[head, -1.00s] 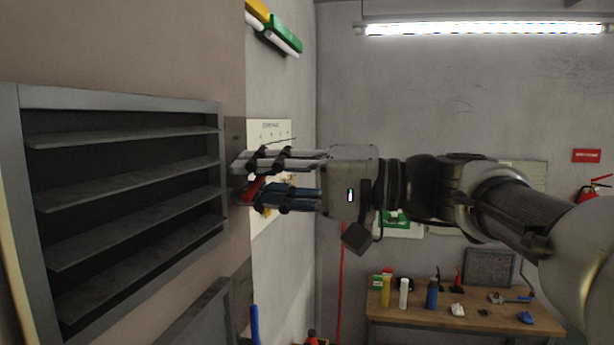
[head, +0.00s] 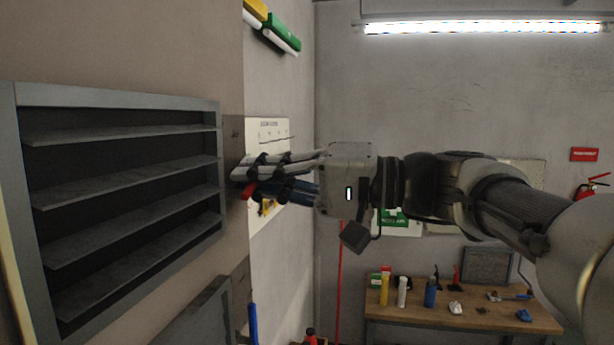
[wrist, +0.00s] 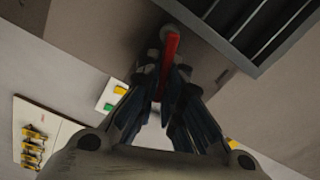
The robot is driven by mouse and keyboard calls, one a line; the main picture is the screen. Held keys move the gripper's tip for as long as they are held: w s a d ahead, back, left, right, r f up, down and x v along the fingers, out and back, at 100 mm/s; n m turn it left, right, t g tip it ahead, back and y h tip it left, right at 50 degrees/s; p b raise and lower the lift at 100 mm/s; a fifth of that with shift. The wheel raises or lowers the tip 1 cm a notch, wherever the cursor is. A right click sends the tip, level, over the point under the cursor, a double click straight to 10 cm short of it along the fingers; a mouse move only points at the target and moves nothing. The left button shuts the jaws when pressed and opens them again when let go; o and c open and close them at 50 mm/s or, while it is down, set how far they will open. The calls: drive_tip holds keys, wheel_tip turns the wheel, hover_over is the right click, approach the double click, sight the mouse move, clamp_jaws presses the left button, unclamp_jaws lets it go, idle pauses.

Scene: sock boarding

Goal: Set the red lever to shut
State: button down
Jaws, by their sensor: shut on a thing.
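The red lever (head: 248,190) stands out from the wall just right of the louvred vent, mostly hidden by my fingers in the head view. In the wrist view the red lever (wrist: 171,62) runs from a round grey pivot down between my fingertips. My gripper (head: 250,177) is at the wall, shut on the lever. In the wrist view its dark fingers (wrist: 163,88) lie on both sides of the lever.
The louvred vent (head: 221,108) is close on the left, with angled slats. A white board (head: 272,132) is on the wall behind my gripper. A workbench (head: 470,318) with bottles and tools stands at the back right.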

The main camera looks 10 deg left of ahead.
sight(225, 161)
drive_tip(key=shift+b, duration=0.3)
drive_tip(key=n+b, duration=0.2)
drive_tip(key=b, duration=0.1)
drive_tip(key=n+b, duration=0.1)
drive_tip(key=shift+s+r+n, duration=0.35)
drive_tip(key=shift+r+n, duration=0.05)
drive_tip(key=shift+s+a+r+n+b, duration=0.1)
drive_tip(key=shift+s+r+n+b, duration=0.15)
drive_tip(key=shift+n+b, duration=0.6)
drive_tip(key=shift+s+d+r+n+b, duration=0.1)
drive_tip(key=shift+s+r+n+b, duration=0.2)
drive_tip(key=shift+n+b, duration=0.6)
drive_tip(key=shift+s+a+r+n+b, duration=0.1)
drive_tip(key=shift+s+r+n+b, duration=0.15)
drive_tip(key=shift+n+b, duration=0.6)
drive_tip(key=c, duration=1.7)
unclamp_jaws()
drive_tip(key=shift+s+d, duration=0.15)
drive_tip(key=shift+d, duration=1.85)
drive_tip(key=shift+s+d, duration=0.15)
drive_tip(key=shift+d, duration=1.85)
